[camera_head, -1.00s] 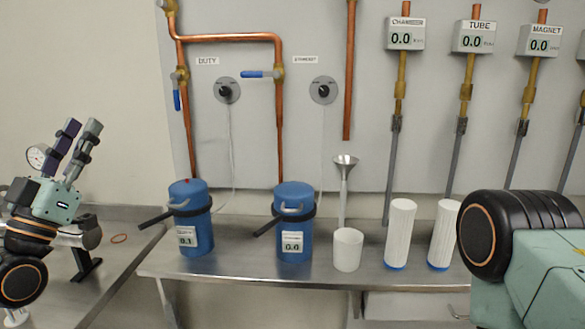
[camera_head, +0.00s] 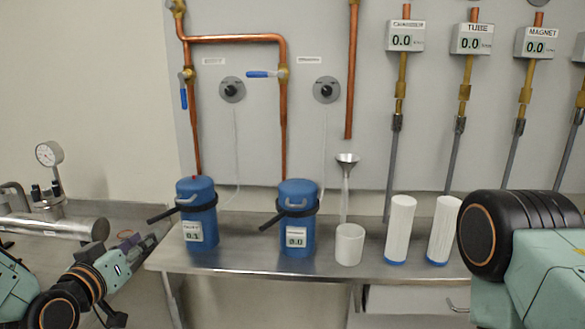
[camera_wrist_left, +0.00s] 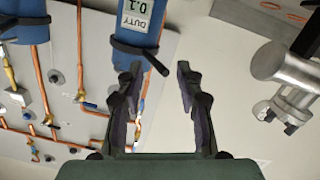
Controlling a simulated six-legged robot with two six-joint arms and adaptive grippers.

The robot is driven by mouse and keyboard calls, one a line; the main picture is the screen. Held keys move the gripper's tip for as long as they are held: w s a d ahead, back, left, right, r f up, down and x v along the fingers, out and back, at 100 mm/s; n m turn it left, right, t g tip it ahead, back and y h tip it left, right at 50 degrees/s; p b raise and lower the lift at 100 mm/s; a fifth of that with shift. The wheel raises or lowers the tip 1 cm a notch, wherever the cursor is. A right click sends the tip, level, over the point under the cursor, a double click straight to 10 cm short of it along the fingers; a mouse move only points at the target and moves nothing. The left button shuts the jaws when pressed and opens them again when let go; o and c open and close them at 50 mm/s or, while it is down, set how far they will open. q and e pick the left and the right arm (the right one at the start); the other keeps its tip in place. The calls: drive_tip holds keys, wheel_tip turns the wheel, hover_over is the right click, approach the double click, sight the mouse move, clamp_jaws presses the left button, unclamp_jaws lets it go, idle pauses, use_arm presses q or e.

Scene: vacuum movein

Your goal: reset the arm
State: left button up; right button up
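My left arm comes in low at the left in the head view. Its gripper (camera_head: 150,242) points right, towards the bench edge, in front of the left blue canister (camera_head: 200,215).
The bench (camera_head: 255,262) holds a second blue canister (camera_head: 297,238), a white cup (camera_head: 349,246) and two white cylinders (camera_head: 400,230). A metal pipe (camera_head: 60,229) with a gauge (camera_head: 49,154) lies close behind my left arm. Copper pipes (camera_head: 235,38) and meters are on the wall.

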use_arm(q)
drive_tip(key=s+d+f+g, duration=0.2)
drive_tip(key=s+f+g, duration=0.3)
drive_tip(key=f, duration=0.4)
drive_tip(key=s+d+f+g, duration=0.2)
drive_tip(key=s+f+g, duration=0.1)
drive_tip(key=s+f, duration=0.55)
drive_tip(key=s+d+f+g, duration=0.1)
drive_tip(key=s+f+g, duration=0.2)
drive_tip(key=s+f, duration=0.2)
drive_tip(key=s+f+m+g+y, duration=0.1)
drive_tip(key=s+f, duration=0.4)
drive_tip(key=s, duration=0.6)
drive_tip(key=s+d+f+g+y, duration=0.1)
drive_tip(key=s+f+g, duration=0.3)
drive_tip(key=s, duration=0.5)
drive_tip(key=shift+d+f+g, duration=0.3)
drive_tip(key=shift+f, duration=0.15)
drive_tip(key=shift+w, duration=0.15)
